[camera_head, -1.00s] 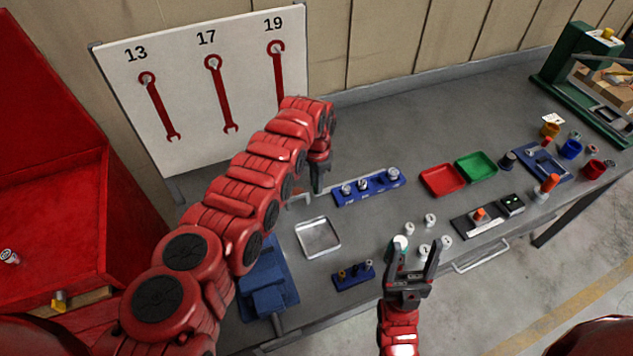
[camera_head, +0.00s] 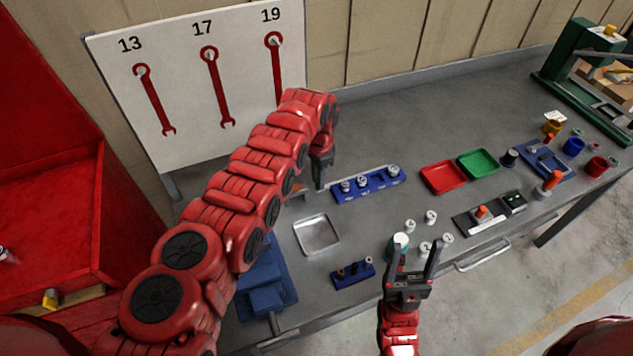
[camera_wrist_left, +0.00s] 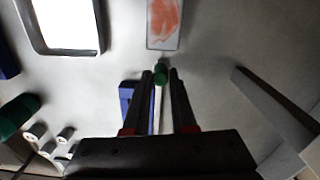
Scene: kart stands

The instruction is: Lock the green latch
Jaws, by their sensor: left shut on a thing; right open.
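In the left wrist view, the green latch (camera_wrist_left: 161,73) shows as a small green knob between the fingertips, at the end of a pale rod (camera_wrist_left: 157,105). My left gripper (camera_wrist_left: 161,79) is shut on the green knob. In the head view my left gripper (camera_head: 319,186) points down at the left end of a blue rack (camera_head: 345,196). The latch is hidden there behind my gripper and arm. My right gripper (camera_head: 416,246) is open and empty, low over the front of the bench, in front of several white caps.
An orange-marked plate (camera_wrist_left: 163,20) lies just beyond the knob in the wrist view. A silver tray (camera_head: 317,235), a blue block (camera_head: 353,274) and red (camera_head: 443,177) and green (camera_head: 478,165) trays stand around. The back middle of the bench is clear.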

